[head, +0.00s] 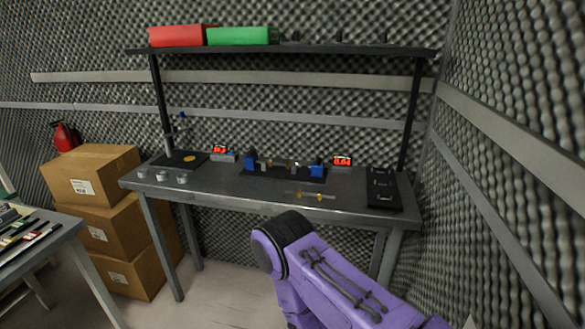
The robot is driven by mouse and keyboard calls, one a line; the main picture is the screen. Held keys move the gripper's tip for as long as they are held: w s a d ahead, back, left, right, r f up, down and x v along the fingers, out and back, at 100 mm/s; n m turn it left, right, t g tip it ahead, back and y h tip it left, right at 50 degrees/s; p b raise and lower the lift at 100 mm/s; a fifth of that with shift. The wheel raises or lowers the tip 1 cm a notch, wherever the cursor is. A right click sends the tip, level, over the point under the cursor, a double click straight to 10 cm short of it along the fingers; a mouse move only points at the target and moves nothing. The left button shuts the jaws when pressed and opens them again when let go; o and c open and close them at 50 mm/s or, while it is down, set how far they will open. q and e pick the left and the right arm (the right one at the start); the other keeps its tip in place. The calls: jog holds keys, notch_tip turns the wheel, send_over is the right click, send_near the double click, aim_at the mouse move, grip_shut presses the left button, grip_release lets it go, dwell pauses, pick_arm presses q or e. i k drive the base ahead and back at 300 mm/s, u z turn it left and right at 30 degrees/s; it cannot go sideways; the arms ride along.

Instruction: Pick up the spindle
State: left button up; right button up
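A thin brass-coloured rod with small collars, which looks like the spindle (310,195), lies on the grey workbench (225,188) near its front edge, right of the middle. Behind it is a dark fixture (285,174) with blue blocks at both ends and brass-coloured parts between them. A purple link of my own arm rises from the lower right, in front of the bench and below the rod. Neither of my grippers shows in the head view.
A black case (382,188) lies at the bench's right end. Several small metal cylinders (162,176) and a dark stand (182,160) are at the left. Two red displays (342,161) stand behind. An overhead shelf (300,48) spans the bench. Cardboard boxes (95,175) are stacked left.

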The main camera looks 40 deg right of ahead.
aim_at(271, 163)
jog(key=z, duration=0.75)
jog(key=i, duration=0.2)
